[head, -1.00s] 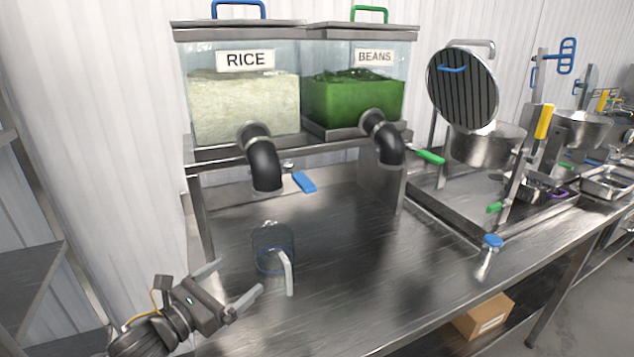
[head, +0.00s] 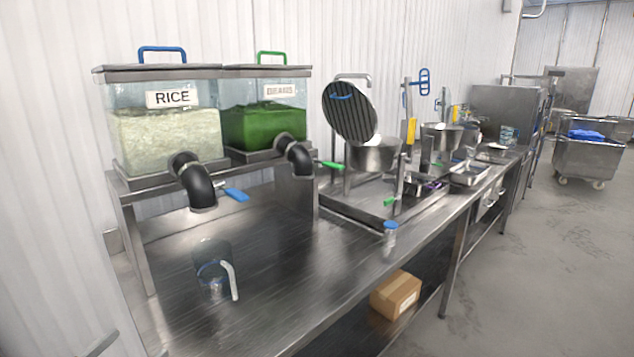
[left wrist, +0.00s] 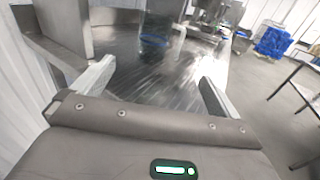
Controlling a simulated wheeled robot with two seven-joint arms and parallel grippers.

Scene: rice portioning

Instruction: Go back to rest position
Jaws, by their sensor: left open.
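My left gripper (left wrist: 156,86) is open and empty in the left wrist view, its two grey fingers spread wide apart. In the head view only what looks like a grey finger of it shows at the lower left edge. A clear pitcher (head: 210,278) with a pale handle and a blue band stands upright on the steel table (head: 290,275), apart from the gripper. Its blue band also shows beyond the fingers in the left wrist view (left wrist: 154,41). My right gripper is not in view.
The rice dispenser (head: 170,140) and the beans dispenser (head: 265,125) stand at the back of the table. A blue-topped shaker (head: 390,236) stands near the front edge. Pots and pans are further right. A cardboard box (head: 396,295) lies on the lower shelf. Open floor is at right.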

